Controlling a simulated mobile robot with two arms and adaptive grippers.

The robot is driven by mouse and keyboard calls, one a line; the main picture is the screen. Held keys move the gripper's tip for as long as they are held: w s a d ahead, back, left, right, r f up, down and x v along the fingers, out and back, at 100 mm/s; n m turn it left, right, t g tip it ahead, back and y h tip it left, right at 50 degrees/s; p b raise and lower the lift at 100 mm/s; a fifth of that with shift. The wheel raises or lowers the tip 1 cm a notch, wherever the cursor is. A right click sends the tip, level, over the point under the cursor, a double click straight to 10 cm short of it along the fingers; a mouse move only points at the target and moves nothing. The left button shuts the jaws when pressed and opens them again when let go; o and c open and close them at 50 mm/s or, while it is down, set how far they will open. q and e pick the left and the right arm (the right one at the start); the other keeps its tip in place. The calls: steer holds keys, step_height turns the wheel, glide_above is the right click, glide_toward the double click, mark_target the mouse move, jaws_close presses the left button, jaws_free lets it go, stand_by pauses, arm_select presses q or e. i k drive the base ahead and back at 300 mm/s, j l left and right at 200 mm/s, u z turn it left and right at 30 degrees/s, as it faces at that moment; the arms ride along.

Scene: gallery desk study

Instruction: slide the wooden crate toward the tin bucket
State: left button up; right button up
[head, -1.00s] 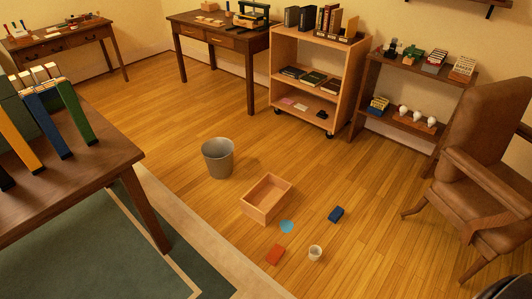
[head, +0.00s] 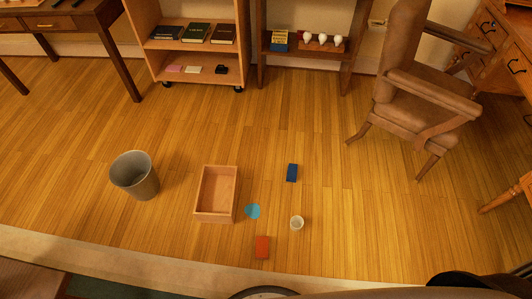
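The wooden crate (head: 215,216) is an open, empty light-wood box on the plank floor, in the middle of the head view. The tin bucket (head: 136,176) is a grey, round, open bin standing upright on the floor to the left of the crate. A gap of bare floor separates the two. Neither of my grippers can be made out in the head view.
A wheeled shelf (head: 196,80) stands behind, an armchair (head: 415,95) at right. Floor (head: 190,125) behind the crate is clear.

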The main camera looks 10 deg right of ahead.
mark_target(217, 197)
steer(key=i+j+z, duration=0.3)
steer(key=j+z, duration=0.35)
steer(key=i+j+z, duration=0.15)
steer(key=j+z, duration=0.15)
steer(key=j, duration=0.15)
